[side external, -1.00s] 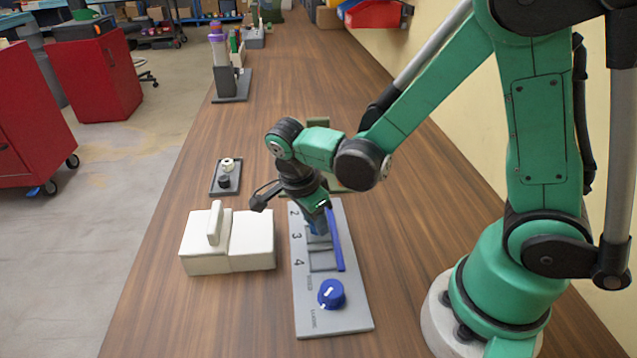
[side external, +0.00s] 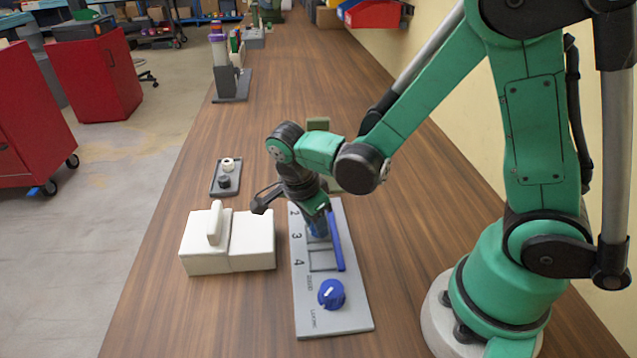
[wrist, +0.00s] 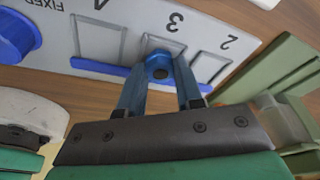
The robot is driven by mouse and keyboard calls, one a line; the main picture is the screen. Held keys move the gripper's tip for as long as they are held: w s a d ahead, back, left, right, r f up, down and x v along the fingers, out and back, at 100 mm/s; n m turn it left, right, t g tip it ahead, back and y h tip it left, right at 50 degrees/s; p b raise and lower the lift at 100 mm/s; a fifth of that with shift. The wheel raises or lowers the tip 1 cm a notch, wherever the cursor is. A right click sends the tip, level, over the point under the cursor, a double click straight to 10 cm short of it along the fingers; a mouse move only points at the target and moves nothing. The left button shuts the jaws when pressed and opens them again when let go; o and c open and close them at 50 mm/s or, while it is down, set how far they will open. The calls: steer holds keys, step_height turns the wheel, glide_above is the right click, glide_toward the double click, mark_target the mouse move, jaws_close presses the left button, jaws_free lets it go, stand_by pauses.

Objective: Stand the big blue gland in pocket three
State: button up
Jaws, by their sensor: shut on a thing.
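The big blue gland (wrist: 158,68) shows in the wrist view between the fingers of my gripper (wrist: 161,80), which is shut on it. It looks upright and lies over pocket three (wrist: 152,42), beside the printed 3. I cannot tell how deep its lower end sits. In the side view my gripper (side external: 318,225) points down at the grey socket board (side external: 348,315) near the 3, and the gland is mostly hidden by it. Pocket four (side external: 324,261) is empty, as is pocket two (wrist: 211,66) in the wrist view.
A blue strip (side external: 336,242) runs along the pockets' edge. A blue knob (side external: 331,294) stands at the board's near end. A white block (side external: 250,245) is left of the board. A small dark tray (side external: 222,190) lies behind it. Green blocks (wrist: 265,65) stand near pocket two.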

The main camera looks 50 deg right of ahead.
steer(key=shift+f, duration=0.1)
stand_by(0.3)
steer(key=o, duration=1.4)
steer(key=shift+r, duration=3.5)
steer(key=n, duration=0.2)
steer(key=r+n+t, duration=0.1)
steer(key=n, duration=0.1)
steer(key=shift+s+d+r+y, duration=0.15)
steer(key=shift+y, duration=0.25)
steer(key=r+n+t, duration=0.1)
steer(key=n+t, duration=0.1)
steer(key=n, duration=0.3)
steer(key=r+n+t+y, duration=0.1)
steer(key=n+t, duration=0.1)
steer(key=n, duration=0.4)
steer(key=s+r+n+t+y, duration=0.1)
steer(key=n+t, duration=0.2)
steer(key=n, duration=0.3)
steer(key=shift+d+r, duration=0.15)
steer(key=shift+r, duration=0.15)
